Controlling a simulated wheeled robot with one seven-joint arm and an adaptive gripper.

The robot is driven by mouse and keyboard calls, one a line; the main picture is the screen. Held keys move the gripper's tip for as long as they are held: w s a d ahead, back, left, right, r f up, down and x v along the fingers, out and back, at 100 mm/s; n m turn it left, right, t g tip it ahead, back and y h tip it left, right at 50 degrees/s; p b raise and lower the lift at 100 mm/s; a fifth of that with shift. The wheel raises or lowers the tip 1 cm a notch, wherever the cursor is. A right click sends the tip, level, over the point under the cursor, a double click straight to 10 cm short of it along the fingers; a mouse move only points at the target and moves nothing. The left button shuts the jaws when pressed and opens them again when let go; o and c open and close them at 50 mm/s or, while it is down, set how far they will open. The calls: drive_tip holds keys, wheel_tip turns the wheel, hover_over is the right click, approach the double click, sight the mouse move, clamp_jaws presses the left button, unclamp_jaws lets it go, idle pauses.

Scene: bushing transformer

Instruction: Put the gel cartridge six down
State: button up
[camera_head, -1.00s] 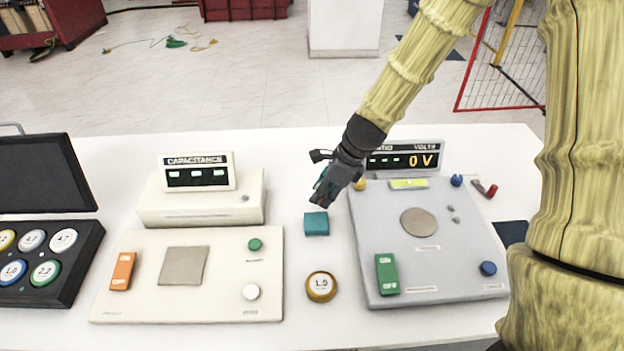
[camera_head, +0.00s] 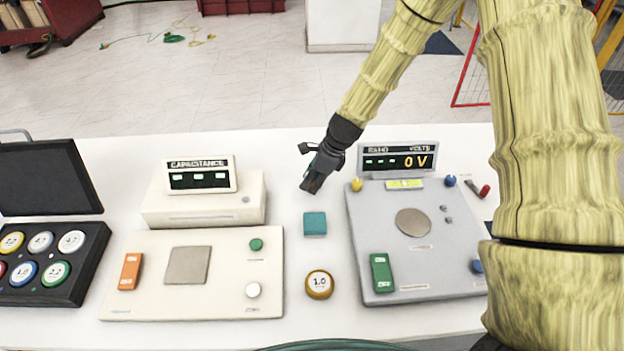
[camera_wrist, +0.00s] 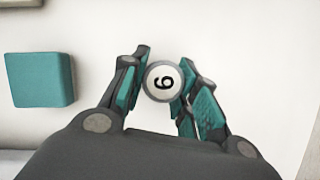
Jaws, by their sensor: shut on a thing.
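The gel cartridge six shows in the wrist view as a round white top with a grey rim and a black "6" (camera_wrist: 163,82). My gripper (camera_wrist: 163,90) is shut on it, with the cartridge between the teal-padded fingertips. In the head view my gripper (camera_head: 312,184) is over the white table, behind the teal block (camera_head: 315,223) and between the two instruments. The cartridge is hard to make out in the head view. How far it is above the table I cannot tell.
The capacitance meter (camera_head: 140,299) is left and the grey ratio/volts unit (camera_head: 370,215) right. A yellow-rimmed 1.0 disc (camera_head: 319,284) lies in front of the teal block, which also shows in the wrist view (camera_wrist: 42,80). A black case (camera_head: 88,270) of discs is far left. Bare table (camera_head: 300,150) surrounds my gripper.

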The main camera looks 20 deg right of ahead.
drive_tip(key=shift+f, duration=0.4)
drive_tip(key=shift+f, duration=0.15)
drive_tip(key=o, duration=1.1)
drive_tip(key=shift+r, duration=0.25)
